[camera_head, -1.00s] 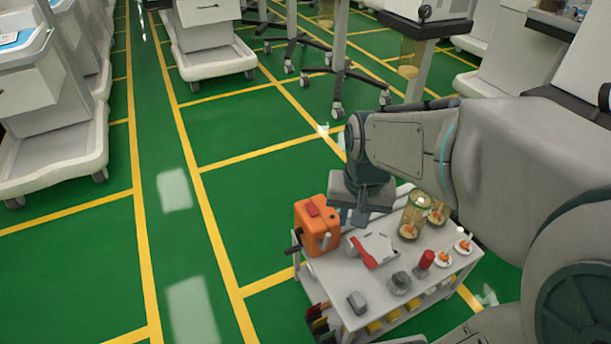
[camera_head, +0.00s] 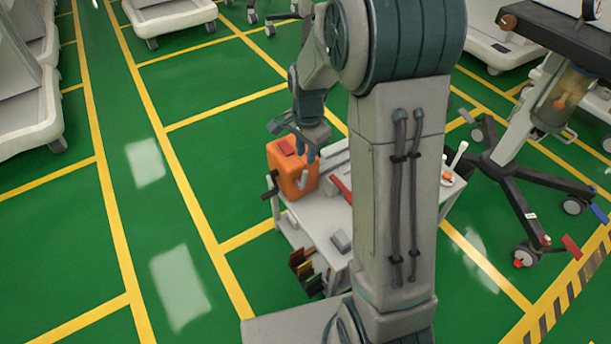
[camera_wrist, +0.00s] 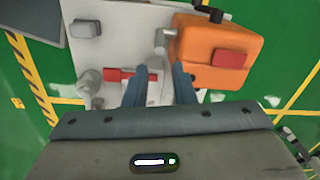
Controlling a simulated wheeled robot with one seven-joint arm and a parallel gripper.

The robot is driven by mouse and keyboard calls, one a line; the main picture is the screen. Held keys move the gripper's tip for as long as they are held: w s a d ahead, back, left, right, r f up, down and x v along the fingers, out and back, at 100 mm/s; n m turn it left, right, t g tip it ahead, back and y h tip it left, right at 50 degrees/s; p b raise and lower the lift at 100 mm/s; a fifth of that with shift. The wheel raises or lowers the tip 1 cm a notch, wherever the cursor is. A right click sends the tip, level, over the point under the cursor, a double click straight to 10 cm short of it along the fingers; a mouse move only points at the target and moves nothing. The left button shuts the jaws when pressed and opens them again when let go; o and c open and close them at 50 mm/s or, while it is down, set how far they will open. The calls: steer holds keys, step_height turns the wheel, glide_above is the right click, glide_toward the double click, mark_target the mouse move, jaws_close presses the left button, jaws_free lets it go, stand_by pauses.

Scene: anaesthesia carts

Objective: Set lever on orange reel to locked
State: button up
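The orange reel (camera_head: 283,166) stands on the left end of a small white cart. It also shows in the wrist view (camera_wrist: 198,43), with a red block (camera_wrist: 229,58) on its face and a dark crank (camera_wrist: 206,12) at its side. A light grey lever (camera_wrist: 161,42) sticks out beside the reel, on its left in the wrist view. My gripper (camera_wrist: 159,76) is open, its two blue fingers apart and just short of the lever. The gap between them looks empty. In the head view my gripper (camera_head: 309,151) is close above the reel's right side.
The cart top (camera_head: 318,222) carries a red-handled tool (camera_wrist: 116,75) and a small grey block (camera_head: 341,240). My arm hides much of the cart in the head view. A wheeled stand (camera_head: 510,165) is at the right. Green floor is free at the left.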

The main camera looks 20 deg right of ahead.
mark_target(305, 170)
step_height(305, 170, down, 9)
steer(key=b, duration=0.2)
steer(key=shift+w+r+b, duration=0.1)
steer(key=shift+w+b, duration=0.05)
steer(key=shift+b, duration=0.2)
jaws_close()
